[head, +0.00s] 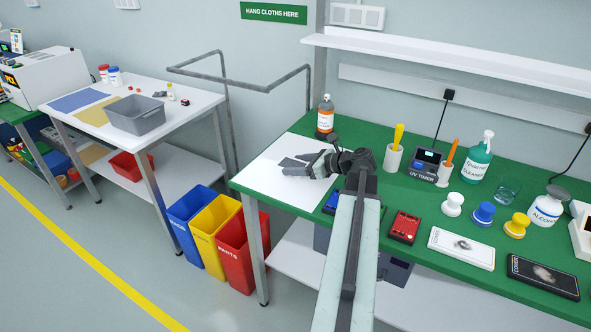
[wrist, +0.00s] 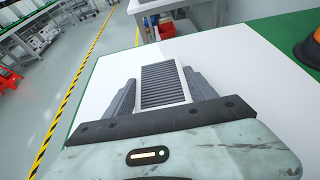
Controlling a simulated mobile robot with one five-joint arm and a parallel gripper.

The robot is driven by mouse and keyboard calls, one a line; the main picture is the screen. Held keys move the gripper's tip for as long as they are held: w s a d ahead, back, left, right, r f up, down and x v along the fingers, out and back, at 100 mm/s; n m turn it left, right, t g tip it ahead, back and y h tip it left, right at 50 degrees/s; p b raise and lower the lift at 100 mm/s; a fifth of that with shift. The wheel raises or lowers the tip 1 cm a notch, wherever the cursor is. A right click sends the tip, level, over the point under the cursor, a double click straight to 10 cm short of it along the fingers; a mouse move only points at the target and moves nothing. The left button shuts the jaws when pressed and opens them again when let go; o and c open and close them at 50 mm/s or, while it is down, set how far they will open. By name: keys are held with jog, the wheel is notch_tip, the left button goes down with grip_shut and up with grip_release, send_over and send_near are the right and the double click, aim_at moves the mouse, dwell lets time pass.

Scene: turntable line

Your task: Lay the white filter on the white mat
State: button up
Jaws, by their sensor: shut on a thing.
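The white filter (wrist: 163,84) has a white frame and dark grey ribs in the wrist view. My gripper (head: 300,165) is shut on it, one finger along each side. The white mat (head: 262,178) lies at the left end of the green bench in the head view. My gripper is over this mat. The mat (wrist: 235,75) also spreads under and around the filter in the wrist view. I cannot tell whether the filter touches the mat. In the head view the filter is hard to make out from the dark gripper fingers.
A white cup with a yellow handle (head: 394,157), the UV timer (head: 427,165) and a red device (head: 404,227) stand to the right. The mat's left part is clear.

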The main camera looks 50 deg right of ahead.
jog(key=o, duration=1.5)
jog(key=shift+a, duration=0.1)
jog(key=shift+o, duration=0.2)
jog(key=shift+r, duration=0.25)
jog(key=p+v, duration=0.4)
jog(key=v, duration=0.8)
jog(key=shift+f+p, duration=0.15)
jog(key=shift+p, duration=0.2)
